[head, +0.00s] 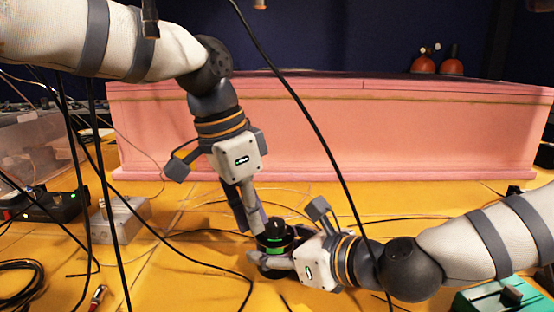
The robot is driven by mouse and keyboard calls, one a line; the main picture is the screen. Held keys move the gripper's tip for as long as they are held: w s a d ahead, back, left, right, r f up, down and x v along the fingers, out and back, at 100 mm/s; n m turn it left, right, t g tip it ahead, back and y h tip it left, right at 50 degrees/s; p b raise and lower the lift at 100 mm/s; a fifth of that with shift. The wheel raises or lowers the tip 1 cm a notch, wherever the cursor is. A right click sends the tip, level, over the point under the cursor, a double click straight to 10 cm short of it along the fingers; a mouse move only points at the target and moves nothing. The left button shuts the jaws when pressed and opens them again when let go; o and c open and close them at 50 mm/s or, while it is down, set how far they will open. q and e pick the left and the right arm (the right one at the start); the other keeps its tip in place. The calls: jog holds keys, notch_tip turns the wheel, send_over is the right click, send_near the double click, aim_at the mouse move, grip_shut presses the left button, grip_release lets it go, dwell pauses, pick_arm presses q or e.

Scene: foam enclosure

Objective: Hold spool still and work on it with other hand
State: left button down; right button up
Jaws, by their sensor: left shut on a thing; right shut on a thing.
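The spool (275,240) is a dark cylinder with a green band, standing upright on the yellow table in the lower middle of the head view. My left gripper (256,222) reaches down from above and is shut at the spool's upper left side. My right gripper (272,262) comes in from the right, low down, and is shut on the spool's lower part. The fingers hide parts of the spool, and the exact contact points are hard to see.
A long pink foam wall (330,130) stands behind the spool. Black cables (330,150) hang across the view and lie on the yellow table (190,270). A grey metal box (120,220) and a clear bin (30,145) are at left. A green box (505,298) is at lower right.

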pick_arm(q)
jog(key=shift+w+d+v, duration=0.1)
jog(key=shift+d+v, duration=0.1)
jog(key=shift+v, duration=0.7)
jog(key=shift+w+d+v, duration=0.1)
jog(key=shift+d+v, duration=0.05)
jog(key=shift+v, duration=0.75)
jog(key=shift+w+d+v, duration=0.1)
jog(key=shift+d+v, duration=0.1)
jog(key=shift+v, duration=0.65)
pick_arm(e)
jog(key=shift+w+d, duration=0.15)
pick_arm(q)
jog(key=shift+r, duration=0.2)
pick_arm(e)
jog(key=shift+f, duration=0.1)
pick_arm(q)
jog(key=shift+w, duration=0.1)
pick_arm(e)
jog(key=o, duration=1.5)
